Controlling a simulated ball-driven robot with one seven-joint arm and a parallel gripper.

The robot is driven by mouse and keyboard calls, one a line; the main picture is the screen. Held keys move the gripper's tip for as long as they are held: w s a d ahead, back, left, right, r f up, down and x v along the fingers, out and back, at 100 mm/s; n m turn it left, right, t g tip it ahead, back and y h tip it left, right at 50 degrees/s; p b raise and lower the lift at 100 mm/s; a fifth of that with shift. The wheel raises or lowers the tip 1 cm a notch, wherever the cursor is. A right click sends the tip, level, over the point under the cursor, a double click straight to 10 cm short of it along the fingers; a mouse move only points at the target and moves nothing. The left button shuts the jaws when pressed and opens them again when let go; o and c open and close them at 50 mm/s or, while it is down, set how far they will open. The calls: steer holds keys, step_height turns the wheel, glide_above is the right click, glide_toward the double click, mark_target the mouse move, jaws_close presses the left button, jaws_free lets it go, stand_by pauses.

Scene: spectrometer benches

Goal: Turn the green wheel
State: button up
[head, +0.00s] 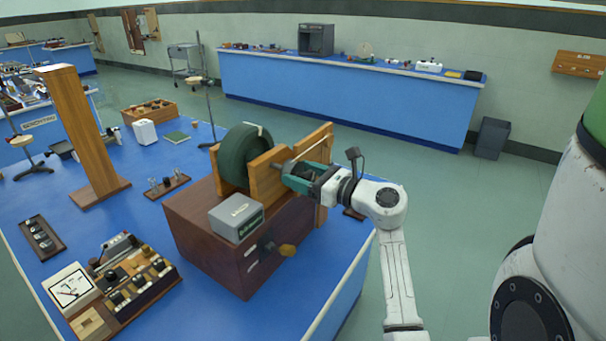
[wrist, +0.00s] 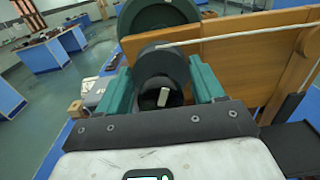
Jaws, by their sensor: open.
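The green wheel (head: 236,160) stands upright between wooden side boards on a dark brown wooden box (head: 200,245) on the blue bench. Its upper part also shows in the wrist view (wrist: 158,17), beyond a wooden board. My gripper (head: 293,172) is at the right side of this mount, level with the wheel's lower part. In the wrist view its two teal fingers (wrist: 160,82) are apart, on either side of a dark round disc (wrist: 160,62) with a small pale peg. I cannot tell whether the fingers touch the disc.
A wooden post (head: 78,130) and a meter panel (head: 115,285) stand to the left.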

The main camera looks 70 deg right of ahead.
jaws_close()
stand_by(0.5)
steer(key=shift+f+n+b, duration=0.15)
steer(key=shift+n+b, duration=0.15)
steer(key=shift+b, duration=0.15)
steer(key=shift+b, duration=0.4)
steer(key=shift+n+b, duration=0.35)
steer(key=shift+n, duration=0.15)
